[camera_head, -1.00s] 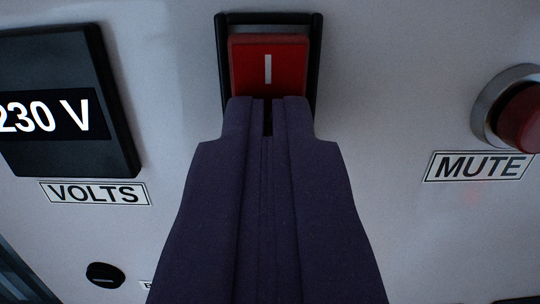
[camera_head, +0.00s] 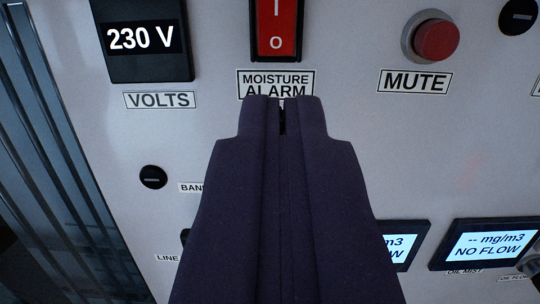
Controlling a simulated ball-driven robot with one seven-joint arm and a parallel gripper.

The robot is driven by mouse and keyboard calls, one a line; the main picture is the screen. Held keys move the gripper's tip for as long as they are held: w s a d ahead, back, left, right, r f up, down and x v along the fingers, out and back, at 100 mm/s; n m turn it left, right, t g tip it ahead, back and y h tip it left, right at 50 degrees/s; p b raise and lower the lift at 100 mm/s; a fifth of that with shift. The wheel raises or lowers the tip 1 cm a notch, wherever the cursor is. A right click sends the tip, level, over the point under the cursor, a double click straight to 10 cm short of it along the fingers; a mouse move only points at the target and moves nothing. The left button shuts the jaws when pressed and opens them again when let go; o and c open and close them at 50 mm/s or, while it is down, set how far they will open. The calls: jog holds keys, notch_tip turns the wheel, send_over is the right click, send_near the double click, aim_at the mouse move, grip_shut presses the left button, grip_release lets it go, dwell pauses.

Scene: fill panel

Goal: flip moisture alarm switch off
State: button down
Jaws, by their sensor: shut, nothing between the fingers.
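The moisture alarm switch (camera_head: 276,27) is a red rocker in a black frame at the top of the view, marked "I" above and "O" below. Its top is cut off by the picture edge. The label "MOISTURE ALARM" (camera_head: 276,84) is right under it, its lower edge partly covered by my fingertips. My gripper (camera_head: 281,103) is shut and empty, in front of the panel, with its tips appearing below the switch and apart from it. I cannot tell clearly which way the rocker is tilted.
A voltmeter reading 230 V (camera_head: 143,39) is left of the switch, and a red MUTE button (camera_head: 437,40) is to the right. A black knob (camera_head: 153,177) and a "NO FLOW" display (camera_head: 492,244) are lower. Dark glass-like strips (camera_head: 55,150) border the panel's left.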

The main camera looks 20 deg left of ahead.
jog(key=v, duration=0.5)
jog(key=shift+s+a+r+b, duration=0.1)
jog(key=shift+s+a+b, duration=0.1)
jog(key=shift+b, duration=0.1)
jog(key=shift+d, duration=0.1)
